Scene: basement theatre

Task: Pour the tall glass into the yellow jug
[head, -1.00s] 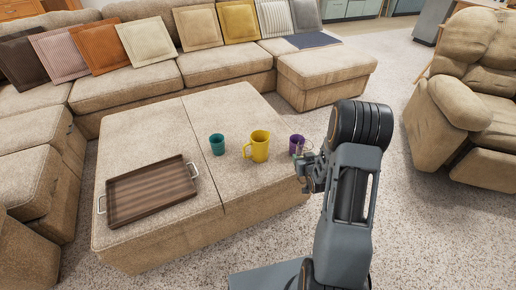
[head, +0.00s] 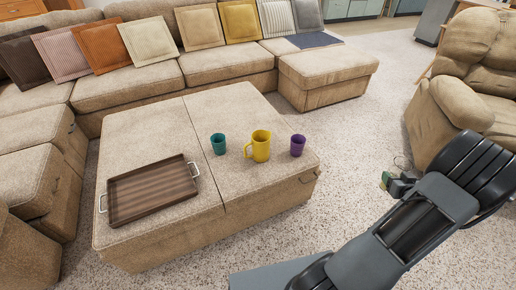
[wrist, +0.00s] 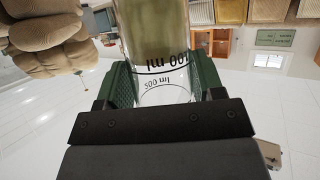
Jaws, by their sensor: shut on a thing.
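My gripper (wrist: 167,82) is shut on a clear tall glass (wrist: 158,25) with black volume marks, between its green finger pads. A yellow-green content shows in the glass. The wrist picture is upside down, and the glass seems roughly upright. In the head view my gripper (head: 395,183) is off the ottoman's right side, over the carpet; the glass is hard to make out there. The yellow jug (head: 261,146) stands upright on the ottoman, handle to the left, well left of my gripper. Its inside cannot be seen.
A teal cup (head: 218,144) stands left of the jug and a purple cup (head: 297,146) right of it. A wooden tray (head: 150,192) lies on the ottoman's (head: 240,105) left half. A recliner (head: 462,100) stands close behind my arm. Carpet between ottoman and recliner is clear.

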